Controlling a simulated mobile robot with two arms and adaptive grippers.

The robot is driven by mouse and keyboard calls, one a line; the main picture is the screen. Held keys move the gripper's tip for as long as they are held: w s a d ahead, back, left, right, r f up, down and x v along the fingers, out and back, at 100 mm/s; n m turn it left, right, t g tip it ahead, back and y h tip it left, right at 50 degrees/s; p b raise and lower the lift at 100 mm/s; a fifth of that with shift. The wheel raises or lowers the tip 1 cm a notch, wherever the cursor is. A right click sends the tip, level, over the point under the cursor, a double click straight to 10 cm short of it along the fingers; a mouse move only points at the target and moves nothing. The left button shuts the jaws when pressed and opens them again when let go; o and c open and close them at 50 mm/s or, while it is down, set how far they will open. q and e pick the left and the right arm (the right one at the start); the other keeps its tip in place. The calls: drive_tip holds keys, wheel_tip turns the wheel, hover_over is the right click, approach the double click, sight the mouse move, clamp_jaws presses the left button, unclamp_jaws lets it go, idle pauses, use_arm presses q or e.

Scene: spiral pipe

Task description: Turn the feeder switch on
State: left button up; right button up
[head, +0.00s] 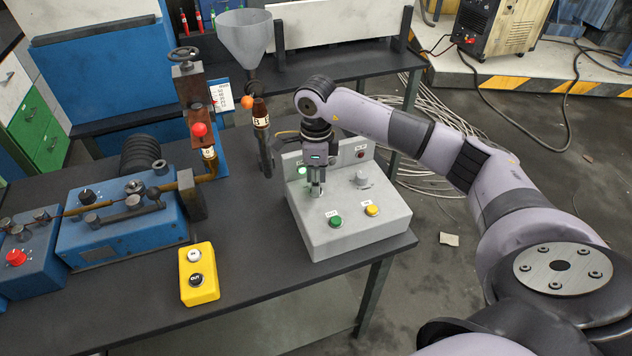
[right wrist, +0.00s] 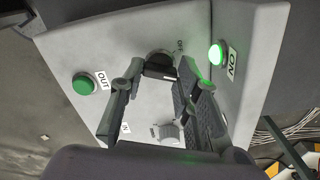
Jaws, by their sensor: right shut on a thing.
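A grey control box (head: 330,238) stands at the right end of the table. On its top, a dark round switch (right wrist: 158,58) with an OFF label beside it lies between the fingertips of my right gripper (right wrist: 162,76). In the head view my right gripper (head: 316,188) points down onto the box's left part, shut on this switch and hiding most of it. The switch's exact angle is hard to tell. A green lamp (right wrist: 217,54) beside an ON label on the upright panel glows; it also shows in the head view (head: 301,170). My left gripper is out of view.
The box also carries a grey knob (head: 362,179), a green OUT button (head: 336,221), a yellow button (head: 372,210) and a red light (head: 360,153). A yellow button box (head: 200,283) and blue machinery (head: 115,225) stand to the left. A funnel (head: 246,38) stands behind.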

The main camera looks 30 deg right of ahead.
drive_tip(key=shift+m, duration=1.2)
drive_tip(key=o, duration=1.2)
drive_tip(key=shift+c, duration=0.2)
wheel_tip(320, 180, up, 12)
